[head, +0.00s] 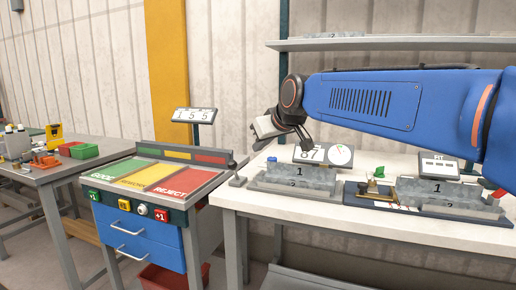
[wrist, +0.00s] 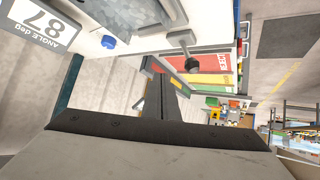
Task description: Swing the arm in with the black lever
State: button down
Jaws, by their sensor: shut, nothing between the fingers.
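The black lever's knob (wrist: 192,65) shows in the wrist view on a short grey shaft at the edge of the white bench. In the head view the lever (head: 238,181) is a small dark shape at the bench's left end. The bender's grey blocks (head: 297,179) lie to its right. Which part is the swinging arm I cannot tell. My gripper (head: 262,144) is above the bench's back left part, apart from the lever. In the wrist view its dark fingers (wrist: 168,98) are together and hold nothing.
A blue knob (head: 272,160) and an angle display reading 87 (head: 311,154) stand by the blocks. A second set of blocks (head: 440,190) is to the right. The sorting table (head: 160,178) stands to the left, past a gap. A shelf (head: 400,42) hangs above.

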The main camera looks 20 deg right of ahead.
jog(key=s+r, duration=0.2)
jog(key=s, duration=0.5)
jog(key=shift+d+r, duration=0.25)
jog(key=shift+r, duration=0.15)
jog(key=s+d+f+m+g+h, duration=0.1)
jog(key=s+d+f, duration=0.3)
jog(key=s+f, duration=0.9)
jog(key=s+d+f+m+g+h, duration=0.1)
jog(key=s+d+f+m+g, duration=0.2)
jog(key=s+f, duration=0.9)
notch_tip(320, 180, down, 7)
jog(key=shift+s+d+g, duration=0.4)
jog(key=shift+d+g, duration=0.15)
jog(key=shift+g, duration=0.25)
